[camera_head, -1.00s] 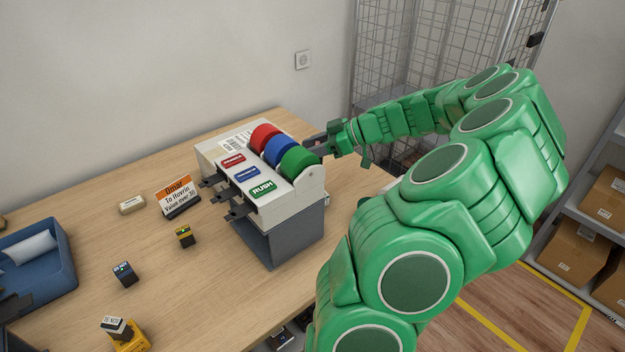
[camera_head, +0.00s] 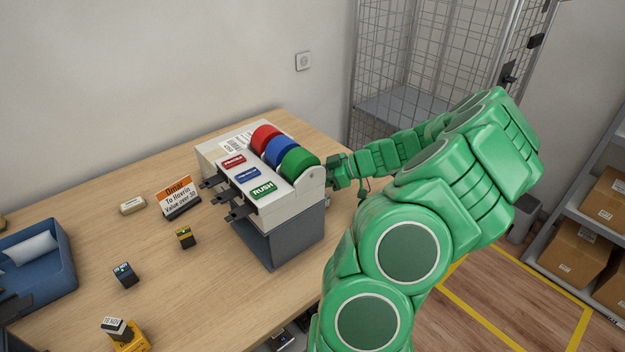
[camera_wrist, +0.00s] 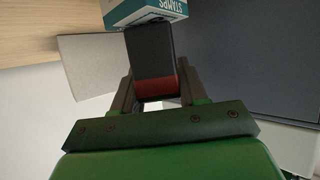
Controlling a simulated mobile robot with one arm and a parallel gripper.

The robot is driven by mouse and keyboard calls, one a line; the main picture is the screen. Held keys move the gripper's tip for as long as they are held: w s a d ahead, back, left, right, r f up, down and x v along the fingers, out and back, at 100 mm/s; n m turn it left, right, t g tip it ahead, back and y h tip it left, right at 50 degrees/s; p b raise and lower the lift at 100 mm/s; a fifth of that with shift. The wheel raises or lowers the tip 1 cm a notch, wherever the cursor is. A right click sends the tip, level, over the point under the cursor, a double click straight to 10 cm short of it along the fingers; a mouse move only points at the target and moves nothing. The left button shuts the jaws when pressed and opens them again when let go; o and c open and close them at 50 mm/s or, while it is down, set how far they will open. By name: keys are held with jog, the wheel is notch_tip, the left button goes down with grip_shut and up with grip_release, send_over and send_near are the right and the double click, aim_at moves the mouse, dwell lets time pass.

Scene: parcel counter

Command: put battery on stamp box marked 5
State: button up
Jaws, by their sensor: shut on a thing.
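In the wrist view my gripper (camera_wrist: 155,88) is shut on the battery (camera_wrist: 151,55), a dark block with a red band near my jaws. A teal and white box (camera_wrist: 145,9) lettered STAMPS is at the top of that view, right at the far end of the battery. Whether the two touch I cannot tell, and no number shows on the box. In the head view my gripper (camera_head: 336,172) is behind the tape dispenser's right end; its fingertips, the battery and the stamp box are hidden there.
The dispenser (camera_head: 283,237) with red, blue and green rolls stands on the wooden counter (camera_head: 140,238), close beside my gripper. Small blocks, an orange sign (camera_head: 175,192) and a blue tray (camera_head: 66,262) are to its left. A wire cage (camera_head: 420,60) stands behind.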

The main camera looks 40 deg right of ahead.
jog(key=shift+f, duration=0.1)
jog(key=o, duration=1.1)
jog(key=v, duration=1.2)
